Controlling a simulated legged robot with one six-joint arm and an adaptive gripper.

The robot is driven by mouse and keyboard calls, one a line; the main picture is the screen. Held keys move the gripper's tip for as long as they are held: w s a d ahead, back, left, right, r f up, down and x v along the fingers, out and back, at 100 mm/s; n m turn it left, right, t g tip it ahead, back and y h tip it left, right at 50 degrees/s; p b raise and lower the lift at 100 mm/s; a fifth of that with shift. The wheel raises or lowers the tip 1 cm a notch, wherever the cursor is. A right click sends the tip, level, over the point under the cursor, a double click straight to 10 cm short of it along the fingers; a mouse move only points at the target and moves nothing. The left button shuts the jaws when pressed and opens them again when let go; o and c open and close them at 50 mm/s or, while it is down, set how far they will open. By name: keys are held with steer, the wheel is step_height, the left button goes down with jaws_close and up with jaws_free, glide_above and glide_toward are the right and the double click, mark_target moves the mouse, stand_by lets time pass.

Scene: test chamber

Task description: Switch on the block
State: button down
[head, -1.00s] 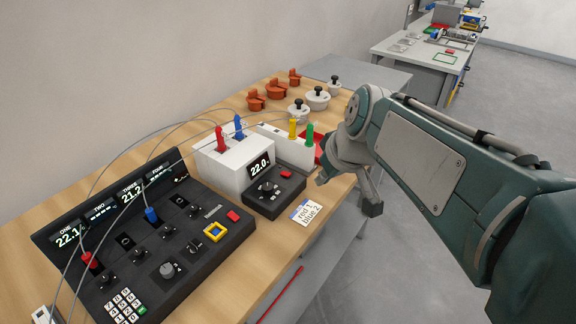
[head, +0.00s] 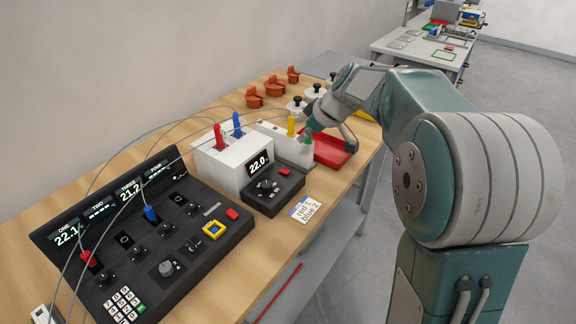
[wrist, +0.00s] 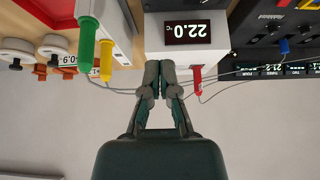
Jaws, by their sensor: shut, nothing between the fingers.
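The white block (head: 218,165) with the 22.0 display (head: 259,165) stands on the wooden bench. A black control box (head: 273,192) with a knob and a small red button (head: 284,172) sits at its front right. A red plug (head: 218,138) and a blue plug (head: 237,124) stand in the block's top. In the wrist view the block (wrist: 184,42) appears upside down, its display reading 22.0 °C. My gripper (wrist: 160,65) is shut and empty, its tips in front of the block in that view. The blue plug is not visible there.
A second white block (head: 287,148) holds a yellow plug (head: 291,125) and a green plug (wrist: 86,42). A red tray (head: 333,153) lies right of it. A wide black console (head: 150,240) with cables fills the front left. A label card (head: 306,209) lies near the bench edge.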

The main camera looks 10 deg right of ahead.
steer(key=shift+w+f, duration=0.1)
steer(key=shift+w, duration=0.05)
glide_above(285, 171)
step_height(285, 171, down, 8)
steer(key=shift+d+f, duration=0.1)
steer(key=f, duration=0.3)
steer(key=shift+s+d+f, duration=0.15)
steer(key=shift+s+d, duration=0.05)
steer(key=shift+s, duration=0.15)
steer(key=shift+d+f, duration=0.1)
steer(key=shift+f, duration=0.2)
steer(key=shift+s+d+f, duration=0.1)
steer(key=shift+s+f, duration=0.05)
steer(key=shift+f, duration=0.2)
steer(key=shift+w+a+r, duration=0.35)
steer(key=shift+w+a, duration=0.2)
